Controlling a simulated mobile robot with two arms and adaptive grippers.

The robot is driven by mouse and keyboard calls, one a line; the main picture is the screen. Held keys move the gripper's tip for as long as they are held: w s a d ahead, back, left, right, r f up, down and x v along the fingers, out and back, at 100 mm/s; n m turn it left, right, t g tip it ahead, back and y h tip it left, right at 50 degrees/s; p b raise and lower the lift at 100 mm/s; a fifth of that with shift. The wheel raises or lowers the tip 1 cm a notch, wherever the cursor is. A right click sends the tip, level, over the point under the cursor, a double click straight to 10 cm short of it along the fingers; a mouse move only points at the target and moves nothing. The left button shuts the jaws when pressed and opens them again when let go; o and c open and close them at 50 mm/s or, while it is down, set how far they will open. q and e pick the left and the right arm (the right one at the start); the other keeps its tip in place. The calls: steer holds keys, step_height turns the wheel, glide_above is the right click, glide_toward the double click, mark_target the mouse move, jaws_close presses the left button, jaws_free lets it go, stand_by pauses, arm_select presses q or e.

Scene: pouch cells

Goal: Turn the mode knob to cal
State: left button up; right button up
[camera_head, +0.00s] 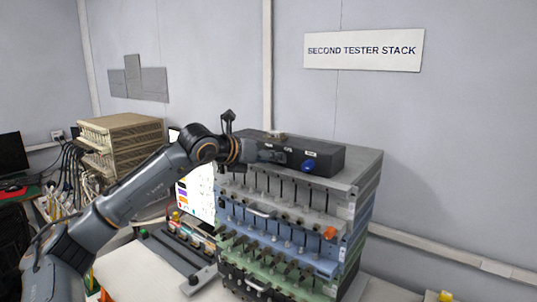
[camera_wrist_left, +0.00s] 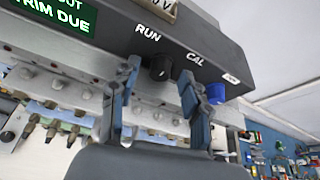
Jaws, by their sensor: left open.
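The mode knob (camera_wrist_left: 160,68) is a small black knob on the front of a dark box, between the labels RUN on its left and CAL on its right. A small pale mark shows on it, but I cannot tell which label it points to. My left gripper (camera_wrist_left: 159,80) is open, with one blue-grey finger on each side of the knob. I cannot tell whether the fingers touch it. In the head view my left gripper (camera_head: 270,154) is at the front of the dark box (camera_head: 329,160) and hides the knob. My right gripper is not in view.
A blue knob (camera_wrist_left: 216,93) sits right of CAL, close to my right-hand finger. A display (camera_wrist_left: 50,18) reading "TRIM DUE" is at upper left. Tester racks (camera_head: 290,235) with rows of clips stand below the box. A sign (camera_head: 364,50) reads "SECOND TESTER STACK".

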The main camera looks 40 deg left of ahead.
arm_select(q)
steer(key=shift+c, duration=0.2)
jaws_close()
steer(key=shift+d+m+y+b, duration=0.2)
steer(key=shift+m+y, duration=0.85)
steer(key=shift+m, duration=0.4)
steer(key=shift+d+m+y+b, duration=0.15)
steer(key=shift+m+y, duration=0.9)
steer(key=shift+m, duration=0.4)
